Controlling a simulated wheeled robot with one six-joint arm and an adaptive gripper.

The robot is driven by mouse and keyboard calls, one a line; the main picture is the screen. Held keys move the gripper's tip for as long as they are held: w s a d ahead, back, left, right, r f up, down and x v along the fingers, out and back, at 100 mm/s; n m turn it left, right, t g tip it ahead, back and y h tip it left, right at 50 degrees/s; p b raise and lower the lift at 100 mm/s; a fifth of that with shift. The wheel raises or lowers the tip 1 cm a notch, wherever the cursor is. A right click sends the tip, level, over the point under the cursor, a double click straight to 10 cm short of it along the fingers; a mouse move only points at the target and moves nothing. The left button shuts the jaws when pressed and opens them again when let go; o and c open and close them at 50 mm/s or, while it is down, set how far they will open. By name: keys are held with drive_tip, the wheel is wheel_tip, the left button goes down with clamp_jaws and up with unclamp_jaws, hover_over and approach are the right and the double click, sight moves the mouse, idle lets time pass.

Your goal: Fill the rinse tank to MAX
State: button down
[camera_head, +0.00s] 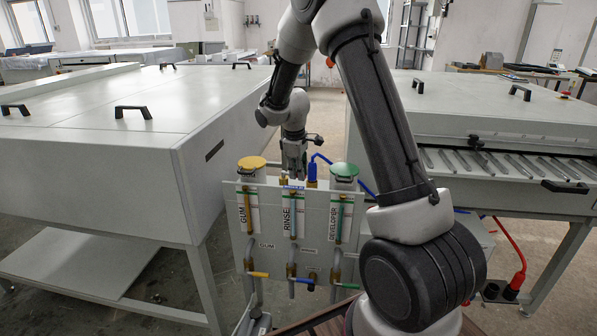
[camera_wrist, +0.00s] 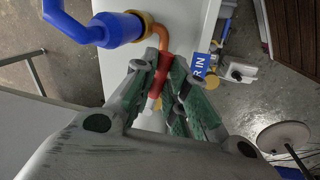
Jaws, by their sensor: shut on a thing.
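The rinse tank is the middle one on the grey panel, with the word RINSE (camera_head: 286,217) beside its upright sight tube (camera_head: 293,222). The liquid level and any MAX mark are too small to read. My gripper (camera_head: 293,172) is above the rinse tube; in the wrist view, my gripper (camera_wrist: 162,82) is shut on a red handle (camera_wrist: 165,62) with a pale tip. The handle is next to a copper pipe (camera_wrist: 146,25). A blue hose fitting (camera_wrist: 120,30) sits beside it. A blue label (camera_wrist: 201,64) reads "R IN" in its visible part.
A yellow-capped gum tank (camera_head: 252,162) stands left, a green-capped developer tank (camera_head: 344,170) right. Lower valves have a yellow (camera_head: 258,275), a blue (camera_head: 303,280) and a green lever (camera_head: 348,286). Large machines (camera_head: 120,140) and (camera_head: 500,120) flank the panel.

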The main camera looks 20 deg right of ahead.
drive_tip(key=c, duration=1.7)
unclamp_jaws()
drive_tip(key=shift+r, duration=0.1)
wheel_tip(320, 180, up, 12)
drive_tip(key=s+a, duration=0.1)
drive_tip(key=shift+s+a+f, duration=0.2)
drive_tip(key=shift+s+a, duration=0.1)
drive_tip(key=shift+a, duration=0.05)
